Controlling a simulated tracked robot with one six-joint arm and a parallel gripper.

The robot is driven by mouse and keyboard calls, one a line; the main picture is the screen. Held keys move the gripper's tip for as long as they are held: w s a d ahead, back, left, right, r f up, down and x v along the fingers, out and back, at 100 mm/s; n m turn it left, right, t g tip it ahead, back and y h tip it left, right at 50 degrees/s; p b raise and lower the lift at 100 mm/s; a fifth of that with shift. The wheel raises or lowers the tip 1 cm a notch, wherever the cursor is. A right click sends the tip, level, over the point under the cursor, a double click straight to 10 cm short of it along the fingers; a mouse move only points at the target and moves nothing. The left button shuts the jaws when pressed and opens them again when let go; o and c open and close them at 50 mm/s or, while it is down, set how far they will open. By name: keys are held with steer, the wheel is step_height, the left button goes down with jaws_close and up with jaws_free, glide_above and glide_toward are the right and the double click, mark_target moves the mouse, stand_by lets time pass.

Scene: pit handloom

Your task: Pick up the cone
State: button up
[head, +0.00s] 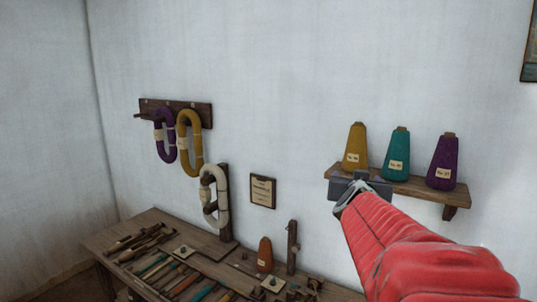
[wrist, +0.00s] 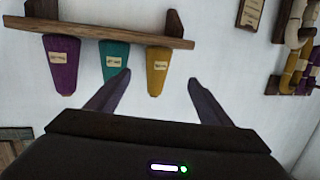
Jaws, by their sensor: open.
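Three yarn cones stand upright in a row on a wooden wall shelf: a yellow cone (head: 355,147), a teal cone (head: 397,153) and a purple cone (head: 443,160). In the wrist view they appear upside down: yellow (wrist: 158,68), teal (wrist: 114,58), purple (wrist: 61,65). A separate orange cone (head: 265,255) stands on the bench below. My gripper (head: 360,184) is open and empty, in front of the shelf's left end, just below the yellow cone in the head view. In the wrist view the yellow cone shows between the spread fingers (wrist: 159,78), nearer the left one.
The shelf (head: 425,193) has a bracket at its right end. A wall rack (head: 190,108) holds purple and yellow hanks; a white hank (head: 214,195) hangs lower. A framed card (head: 263,190) is on the wall. The bench (head: 150,222) is crowded with tools.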

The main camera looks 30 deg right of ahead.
steer(key=s+d+r+m+g+h, duration=0.2)
steer(key=s+d+m+g+h, duration=0.15)
steer(key=s+d, duration=0.45)
steer(key=m+g+h, duration=0.2)
steer(key=g, duration=0.1)
glide_toward(443, 158)
steer(key=s+a, duration=0.2)
steer(key=shift+w+a+n+t, duration=0.1)
steer(key=shift+w+n+t, duration=0.15)
steer(key=shift+x, duration=4.3)
steer(key=shift+x, duration=2.6)
steer(key=shift+w, duration=0.2)
steer(key=shift+a, duration=0.1)
steer(key=shift+c, duration=0.4)
